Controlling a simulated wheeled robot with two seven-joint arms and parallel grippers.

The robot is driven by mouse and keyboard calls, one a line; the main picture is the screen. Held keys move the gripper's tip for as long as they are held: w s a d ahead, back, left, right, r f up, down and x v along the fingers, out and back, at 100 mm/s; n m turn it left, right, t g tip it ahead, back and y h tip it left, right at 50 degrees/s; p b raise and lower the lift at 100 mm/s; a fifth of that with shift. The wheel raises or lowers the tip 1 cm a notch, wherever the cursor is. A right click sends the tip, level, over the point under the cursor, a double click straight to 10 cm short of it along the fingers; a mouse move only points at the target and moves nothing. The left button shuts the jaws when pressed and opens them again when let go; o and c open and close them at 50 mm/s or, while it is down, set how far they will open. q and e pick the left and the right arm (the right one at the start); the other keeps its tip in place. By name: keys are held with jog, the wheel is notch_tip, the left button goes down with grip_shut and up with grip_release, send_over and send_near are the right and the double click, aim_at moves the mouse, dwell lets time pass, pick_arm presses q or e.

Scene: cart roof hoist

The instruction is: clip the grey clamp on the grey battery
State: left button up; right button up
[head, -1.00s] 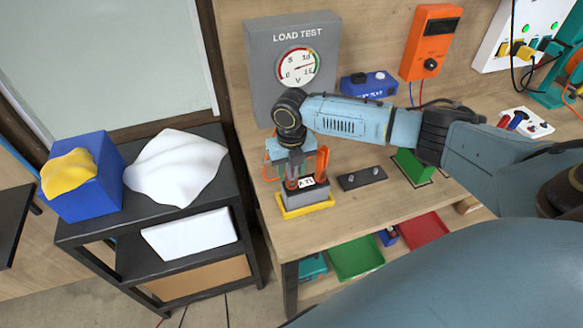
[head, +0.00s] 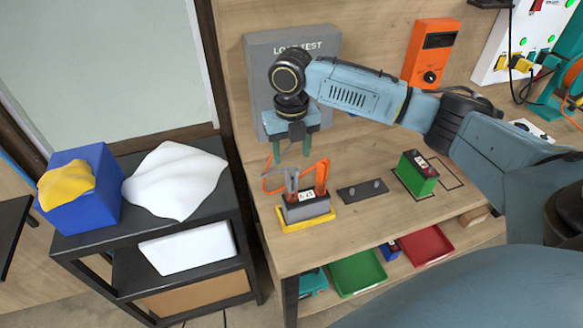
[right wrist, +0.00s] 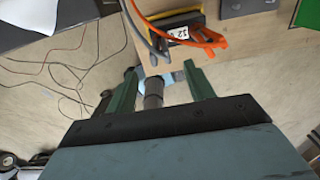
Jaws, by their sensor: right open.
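The grey battery (head: 307,211) sits in a yellow tray (head: 292,226) on the bench; it also shows at the top of the right wrist view (right wrist: 178,31). The grey clamp (head: 291,186) stands upright at the battery's left end and appears seated there; its contact with the post is too small to make out. An orange clamp (head: 321,180) stands at the right end. My right gripper (head: 291,152) is open and empty, above and behind the grey clamp, apart from it. My left gripper is not in view.
A dark block with two posts (head: 362,191) lies right of the battery, then a green battery (head: 416,174). The load tester (head: 270,62) stands behind my right gripper. Clamp cables loop behind the battery. A black cart (head: 90,236) stands left of the bench.

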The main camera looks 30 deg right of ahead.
jog(key=shift+r, duration=1.2)
